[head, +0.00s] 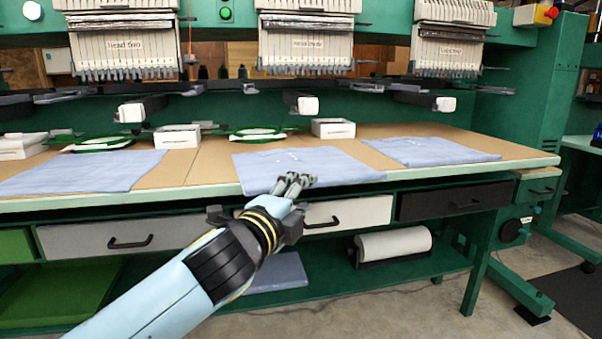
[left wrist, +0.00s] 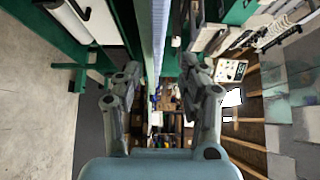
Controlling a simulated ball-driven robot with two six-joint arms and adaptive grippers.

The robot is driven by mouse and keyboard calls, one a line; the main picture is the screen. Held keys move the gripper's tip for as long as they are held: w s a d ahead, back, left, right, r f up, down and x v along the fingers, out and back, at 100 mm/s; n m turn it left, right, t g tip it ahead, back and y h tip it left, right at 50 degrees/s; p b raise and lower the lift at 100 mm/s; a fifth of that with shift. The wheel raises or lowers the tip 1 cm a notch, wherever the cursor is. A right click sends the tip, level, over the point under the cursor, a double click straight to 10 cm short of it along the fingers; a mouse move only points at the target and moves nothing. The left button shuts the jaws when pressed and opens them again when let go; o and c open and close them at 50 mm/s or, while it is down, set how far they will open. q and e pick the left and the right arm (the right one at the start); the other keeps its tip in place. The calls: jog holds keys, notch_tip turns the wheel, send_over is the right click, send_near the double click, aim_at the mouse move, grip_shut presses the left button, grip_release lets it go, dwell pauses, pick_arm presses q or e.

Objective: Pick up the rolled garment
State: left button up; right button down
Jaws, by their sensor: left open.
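No garment that is clearly rolled shows. A pale cylindrical roll (head: 395,243) lies in a dark holder on the lower green shelf; I cannot tell whether it is cloth. Flat light-blue garments lie on the tabletop: a left one (head: 85,172), a middle one (head: 315,164) and a right one (head: 432,151). My left gripper (head: 295,181) is in front of the table edge, its fingertips overlapping the middle garment in the picture. My right gripper is not in view.
The green-edged table (head: 530,156) has white boxes and green hoops at the back. Embroidery heads (head: 308,44) hang above. Drawers (head: 345,211) with black handles sit under the tabletop. A flat blue-grey piece (head: 280,272) lies on the lower shelf. Floor is clear at the front.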

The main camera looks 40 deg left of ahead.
aim_at(317, 184)
pick_arm(q)
jog(key=w, duration=0.5)
jog(key=w+a, duration=0.1)
jog(key=w, duration=0.1)
jog(key=shift+w+f+b, duration=0.15)
jog(key=shift+w+b, duration=0.1)
jog(key=shift+b, duration=0.15)
grip_shut()
